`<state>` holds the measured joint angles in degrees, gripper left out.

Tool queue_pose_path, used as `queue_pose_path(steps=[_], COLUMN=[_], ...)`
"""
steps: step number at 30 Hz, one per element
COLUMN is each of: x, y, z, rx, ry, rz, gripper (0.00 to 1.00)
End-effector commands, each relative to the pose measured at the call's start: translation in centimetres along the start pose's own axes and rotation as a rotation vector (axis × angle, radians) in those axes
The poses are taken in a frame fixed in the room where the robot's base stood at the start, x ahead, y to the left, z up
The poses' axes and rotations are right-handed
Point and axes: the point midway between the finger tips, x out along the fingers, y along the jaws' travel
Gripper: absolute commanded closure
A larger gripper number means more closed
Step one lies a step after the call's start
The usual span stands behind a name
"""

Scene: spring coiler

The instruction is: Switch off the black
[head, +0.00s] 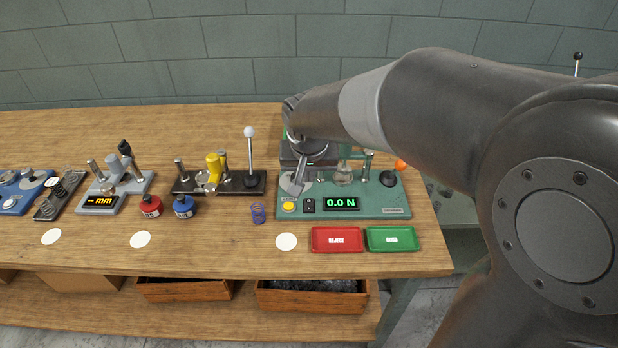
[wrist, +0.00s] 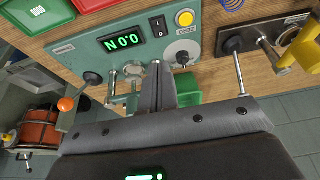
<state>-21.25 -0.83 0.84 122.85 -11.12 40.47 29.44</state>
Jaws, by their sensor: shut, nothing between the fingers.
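The black rocker switch (head: 309,205) is on the front of the green tester (head: 385,208), between a yellow button (head: 289,207) and a lit display (head: 341,203) reading 0.0 N. In the wrist view the switch (wrist: 159,26) shows white marks; its tilt is too small to tell. The display (wrist: 122,40) also shows there, upside down. My gripper (head: 298,184) is shut and empty over the left part of the tester. In the wrist view its fingertips (wrist: 159,66) point toward the switch, with a visible gap in the picture.
Red (head: 337,246) and green (head: 407,239) trays lie in front of the tester. A blue-purple spring (head: 258,213) stands to its left. An orange-balled lever (wrist: 66,104) and posts rise near my gripper. A white-knobbed lever (head: 250,133) stands on the neighbouring black device.

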Motion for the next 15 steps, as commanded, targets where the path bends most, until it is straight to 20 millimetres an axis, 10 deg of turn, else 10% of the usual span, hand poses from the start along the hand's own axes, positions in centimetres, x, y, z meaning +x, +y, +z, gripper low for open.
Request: queue_pose_path(steps=[15], x=[0.1], y=[-0.2], z=[-1.6], rx=[0.001], ry=[0.001], rz=[0.0], gripper=[1.0])
